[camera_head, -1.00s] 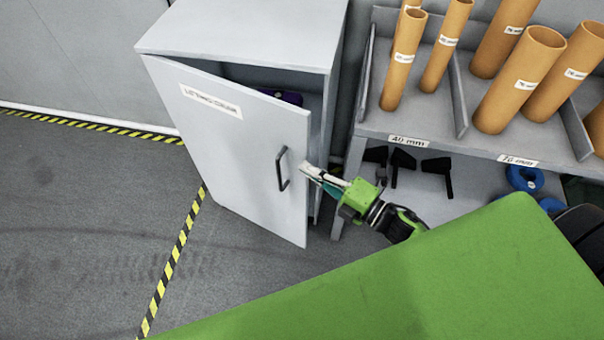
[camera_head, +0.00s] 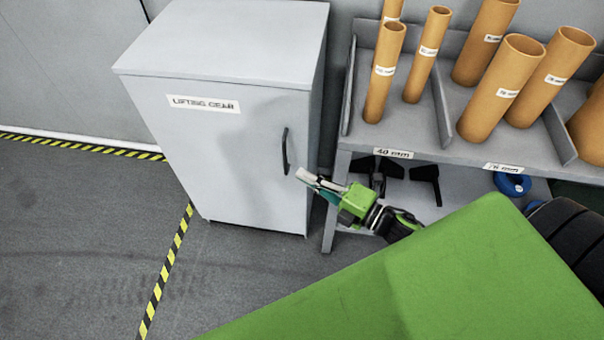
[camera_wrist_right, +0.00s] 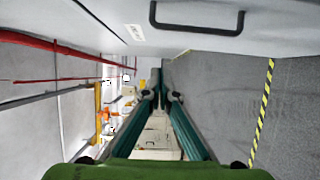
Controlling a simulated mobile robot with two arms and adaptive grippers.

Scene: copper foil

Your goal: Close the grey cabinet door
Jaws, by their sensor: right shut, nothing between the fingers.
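The grey cabinet (camera_head: 225,45) stands at the back left in the head view. Its door (camera_head: 215,150), labelled "LIFTING GEAR", lies flush with the cabinet front, and no gap shows. The black door handle (camera_head: 285,151) is on the door's right side; it also shows at the top of the right wrist view (camera_wrist_right: 198,28). My right gripper (camera_head: 301,174) is shut and empty, just right of and below the handle, close to the door's right edge. I cannot tell whether it touches the door. My left gripper is not in view.
A grey shelf (camera_head: 440,145) with several orange tubes (camera_head: 384,75) stands right of the cabinet, close to my right arm. Blue rolls (camera_head: 512,184) lie on its lower level. The floor (camera_head: 80,230) in front and left is clear, with yellow-black tape (camera_head: 166,270).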

